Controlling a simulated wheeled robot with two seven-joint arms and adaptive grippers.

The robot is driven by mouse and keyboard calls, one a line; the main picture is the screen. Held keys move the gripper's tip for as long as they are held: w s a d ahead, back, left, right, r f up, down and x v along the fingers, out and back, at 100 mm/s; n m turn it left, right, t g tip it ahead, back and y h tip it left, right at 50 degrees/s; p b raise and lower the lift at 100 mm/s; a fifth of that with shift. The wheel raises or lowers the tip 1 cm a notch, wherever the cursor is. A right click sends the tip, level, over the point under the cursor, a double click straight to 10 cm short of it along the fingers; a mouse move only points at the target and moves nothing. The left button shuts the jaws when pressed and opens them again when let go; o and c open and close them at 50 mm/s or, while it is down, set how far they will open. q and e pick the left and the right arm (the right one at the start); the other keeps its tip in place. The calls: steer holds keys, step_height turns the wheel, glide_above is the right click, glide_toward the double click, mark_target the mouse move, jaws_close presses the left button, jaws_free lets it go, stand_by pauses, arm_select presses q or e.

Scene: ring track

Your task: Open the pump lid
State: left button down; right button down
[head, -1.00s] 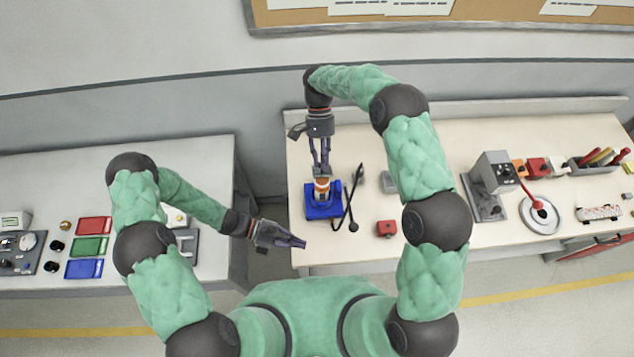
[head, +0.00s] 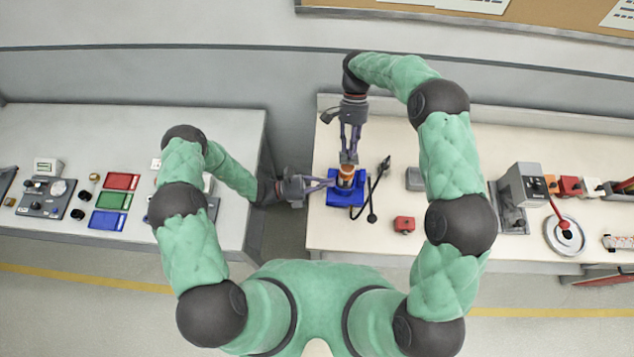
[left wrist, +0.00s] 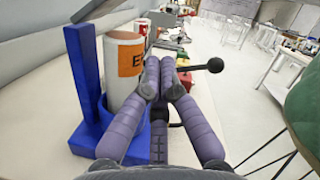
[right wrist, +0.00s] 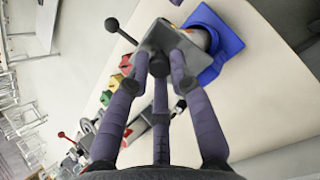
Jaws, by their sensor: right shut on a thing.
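The pump (head: 340,199) has a blue stand and a white cylinder with an orange label (left wrist: 128,60); it is near the left end of the right-hand table. A black rod with a round knob (left wrist: 215,65) is beside the cylinder. My right gripper (head: 349,158) is above the pump, shut on a flat grey part, seemingly the lid (right wrist: 157,36). Whether the lid is off the cylinder is unclear. My left gripper (head: 331,183) comes in low from the left; its fingertips (left wrist: 160,68) are together beside the cylinder, with nothing visible between them.
A red block (head: 404,225) and a grey box (head: 415,179) are right of the pump. A grey machine (head: 522,186) stands farther right. A gap separates the table from the left bench (head: 50,118), which holds coloured trays (head: 114,201).

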mark_target(342, 169)
arm_select(q)
steer(key=d+r, duration=0.1)
steer(key=w+d+r, duration=0.2)
steer(key=d, duration=0.1)
steer(key=shift+w+d, duration=0.1)
steer(key=shift+w+r, duration=0.4)
steer(key=shift+r, duration=0.15)
steer(key=shift+w+r+n, duration=0.35)
steer(key=shift+r+n, duration=0.05)
steer(key=shift+r, duration=0.2)
